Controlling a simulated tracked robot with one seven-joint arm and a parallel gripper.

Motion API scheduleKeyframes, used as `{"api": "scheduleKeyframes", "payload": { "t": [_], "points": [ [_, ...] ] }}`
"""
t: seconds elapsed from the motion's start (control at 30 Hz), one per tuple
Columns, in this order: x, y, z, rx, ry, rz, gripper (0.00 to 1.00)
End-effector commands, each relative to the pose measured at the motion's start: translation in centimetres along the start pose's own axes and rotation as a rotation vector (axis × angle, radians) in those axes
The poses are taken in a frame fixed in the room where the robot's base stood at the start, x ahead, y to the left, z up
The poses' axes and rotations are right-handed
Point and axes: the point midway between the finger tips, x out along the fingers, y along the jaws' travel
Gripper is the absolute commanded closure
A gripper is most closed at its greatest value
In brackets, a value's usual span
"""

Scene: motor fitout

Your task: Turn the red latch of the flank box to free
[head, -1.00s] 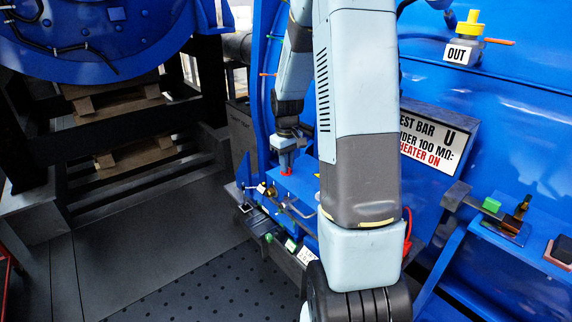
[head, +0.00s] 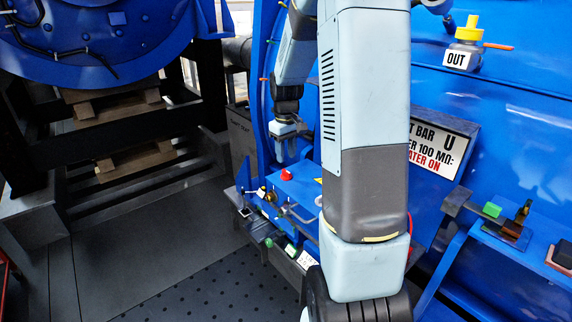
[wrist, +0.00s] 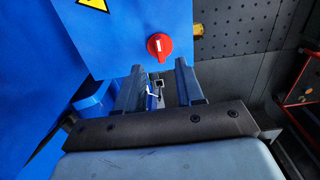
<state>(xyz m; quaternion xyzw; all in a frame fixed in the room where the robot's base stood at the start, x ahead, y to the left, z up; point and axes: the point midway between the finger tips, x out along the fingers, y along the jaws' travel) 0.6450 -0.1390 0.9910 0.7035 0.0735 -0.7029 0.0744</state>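The red latch (head: 287,175) is a small red knob on top of the blue flank box (head: 307,190). In the wrist view the latch (wrist: 159,47) is a round red knob with a raised bar and a small white mark, on the blue face near its right edge. My gripper (head: 286,157) is above the latch and apart from it. In the wrist view my gripper (wrist: 160,75) has its two fingers spread with nothing between them at the tips; the latch shows beyond them. I cannot read any position label for the latch.
A yellow warning sign (wrist: 93,4) is on the box. A sign board (head: 436,148) stands behind my arm. A ledge with a green block (head: 491,209) is at the right. Dark floor (head: 150,240) is open at the left. A red cart (wrist: 302,95) shows at the wrist view's right.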

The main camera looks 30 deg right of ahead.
Motion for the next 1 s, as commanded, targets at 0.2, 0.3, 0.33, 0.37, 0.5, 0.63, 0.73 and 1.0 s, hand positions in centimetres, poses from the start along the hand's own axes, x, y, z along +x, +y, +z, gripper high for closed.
{"api": "scheduleKeyframes", "payload": {
  "t": [0.2, 0.3, 0.33, 0.37, 0.5, 0.63, 0.73, 1.0],
  "points": [
    [-4.3, 0.0, -0.1, 0.0, 0.003, 0.001, 0.63],
    [-5.8, 0.0, -0.1, 0.0, 0.003, 0.001, 0.63],
    [-6.2, 0.0, -0.1, 0.0, 0.003, 0.001, 0.63],
    [-6.5, 0.0, -0.1, 0.0, 0.003, 0.001, 0.63],
    [-7.5, 0.0, -0.1, 0.0, 0.002, 0.0, 0.63],
    [-7.9, 0.0, 0.0, 0.0, 0.001, 0.0, 0.63],
    [-7.9, 0.0, 0.0, 0.0, 0.0, 0.0, 0.63],
    [-7.9, 0.0, 0.0, 0.0, 0.0, 0.0, 0.63]
  ]
}}
